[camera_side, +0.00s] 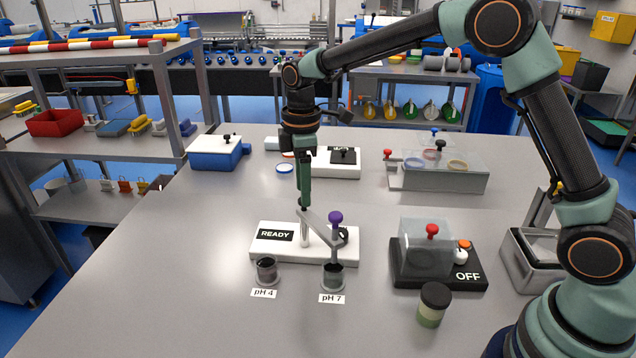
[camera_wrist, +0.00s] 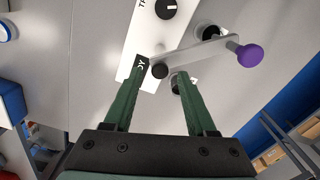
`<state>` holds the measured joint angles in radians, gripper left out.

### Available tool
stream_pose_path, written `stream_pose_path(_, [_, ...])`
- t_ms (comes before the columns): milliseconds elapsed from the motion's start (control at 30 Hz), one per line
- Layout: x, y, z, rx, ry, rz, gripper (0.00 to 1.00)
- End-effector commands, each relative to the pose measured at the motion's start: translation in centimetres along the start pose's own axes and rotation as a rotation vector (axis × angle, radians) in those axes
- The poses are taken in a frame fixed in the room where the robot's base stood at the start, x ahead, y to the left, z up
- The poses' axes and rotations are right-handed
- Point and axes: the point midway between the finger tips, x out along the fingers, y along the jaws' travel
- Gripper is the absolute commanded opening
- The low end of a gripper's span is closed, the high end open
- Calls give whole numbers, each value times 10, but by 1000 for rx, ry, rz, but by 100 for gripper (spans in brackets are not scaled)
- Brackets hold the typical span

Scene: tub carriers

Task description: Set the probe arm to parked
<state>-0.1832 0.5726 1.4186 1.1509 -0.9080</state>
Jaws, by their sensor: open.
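The probe arm (camera_side: 322,228) is a grey bar on a post on a white base (camera_side: 268,250) marked READY. A purple knob (camera_side: 335,218) tops its outer end, and its probe hangs down into the dark cup (camera_side: 332,280) labelled pH 7. A second cup (camera_side: 267,271) labelled pH 4 stands to the left. My gripper (camera_side: 304,205) is open, pointing down just above the post end of the arm. In the wrist view my gripper (camera_wrist: 163,68) has the post's black cap between its fingertips, and the purple knob (camera_wrist: 250,55) lies to the right, outside the fingers.
A clear-covered black unit (camera_side: 462,283) marked OFF with a red knob stands right, with a lidded jar (camera_side: 432,306) before it. A blue-and-white box (camera_side: 214,152), a white panel (camera_side: 335,170) and a clear tray (camera_side: 437,175) stand behind. The table's front left is clear.

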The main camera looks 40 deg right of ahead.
Motion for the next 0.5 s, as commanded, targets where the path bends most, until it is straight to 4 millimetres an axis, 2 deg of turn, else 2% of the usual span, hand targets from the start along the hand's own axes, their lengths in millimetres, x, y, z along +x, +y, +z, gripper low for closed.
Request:
stream_pose_path(200, [18,0,0,0,-1,-1,57])
stream_pose_path(500, [21,0,0,0,0,1,57])
